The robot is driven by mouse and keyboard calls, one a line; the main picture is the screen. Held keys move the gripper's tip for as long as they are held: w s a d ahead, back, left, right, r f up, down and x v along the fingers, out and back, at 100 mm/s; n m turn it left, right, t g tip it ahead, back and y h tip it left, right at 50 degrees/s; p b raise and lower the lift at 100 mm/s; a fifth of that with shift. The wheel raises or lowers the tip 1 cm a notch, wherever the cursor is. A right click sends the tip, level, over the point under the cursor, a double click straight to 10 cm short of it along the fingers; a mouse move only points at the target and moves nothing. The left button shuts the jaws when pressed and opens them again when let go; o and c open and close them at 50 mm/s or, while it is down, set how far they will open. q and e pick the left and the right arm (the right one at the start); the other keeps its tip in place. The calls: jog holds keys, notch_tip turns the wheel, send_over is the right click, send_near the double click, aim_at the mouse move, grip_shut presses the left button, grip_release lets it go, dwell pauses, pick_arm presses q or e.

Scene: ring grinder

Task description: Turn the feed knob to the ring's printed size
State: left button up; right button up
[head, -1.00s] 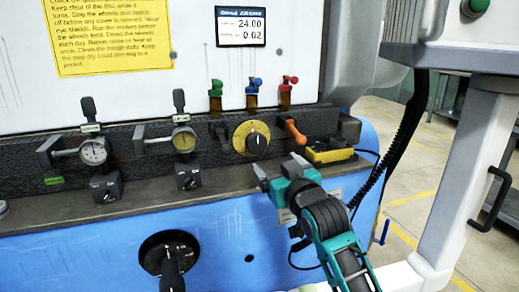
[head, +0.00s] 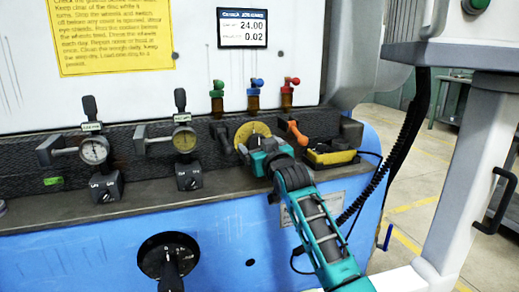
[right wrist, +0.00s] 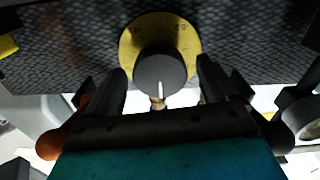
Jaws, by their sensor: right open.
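The feed knob is a dark round knob with a white pointer line on a yellow dial plate (head: 254,129); in the right wrist view the knob (right wrist: 160,74) shows clearly. In the head view my right gripper (head: 256,150) is at the dial and hides most of the knob. In the right wrist view my right gripper (right wrist: 160,82) is open, one finger on each side of the knob. I cannot tell whether the fingers touch it. A small screen (head: 243,28) above reads 24.00 and 0.02. My left gripper is not in view.
Just right of the dial is an orange lever (head: 297,133), then a yellow box (head: 330,152). Green, blue and red valves (head: 253,96) stand above. Two round gauges (head: 94,150) are to the left. A white post (head: 466,180) stands at the right.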

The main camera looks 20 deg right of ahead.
jog(key=shift+w, duration=0.2)
jog(key=shift+c, duration=0.5)
jog(key=c, duration=1)
jog(key=shift+o, duration=0.2)
jog(key=shift+r, duration=0.1)
